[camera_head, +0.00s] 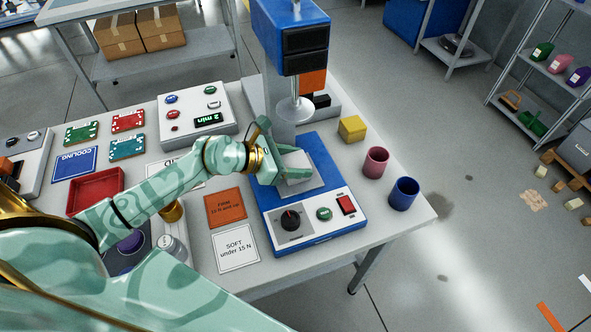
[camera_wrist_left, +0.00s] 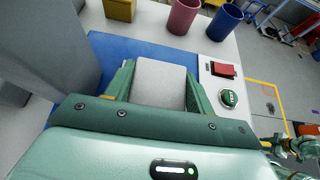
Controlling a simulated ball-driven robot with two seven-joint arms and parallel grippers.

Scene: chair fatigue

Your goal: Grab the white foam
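The white foam (camera_head: 297,166) is a pale block on the grey plate of the blue press base (camera_head: 326,237), below the round press head. My left gripper (camera_head: 280,170) is at the foam, reaching in from the left. In the left wrist view the foam (camera_wrist_left: 159,80) lies between the two green fingers, one on each side, very close to it. I cannot tell whether the fingers press on it. Part of the foam is hidden behind the gripper. A small green and gold part of my right arm shows at the wrist view's right edge; its fingers cannot be made out.
The press column and round head (camera_head: 296,108) stand just behind the foam. A yellow block (camera_head: 352,129), a pink cup (camera_head: 375,163) and a blue cup (camera_head: 404,194) stand to the right. Orange FIRM (camera_head: 225,207) and white SOFT (camera_head: 235,249) cards lie left of the press.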

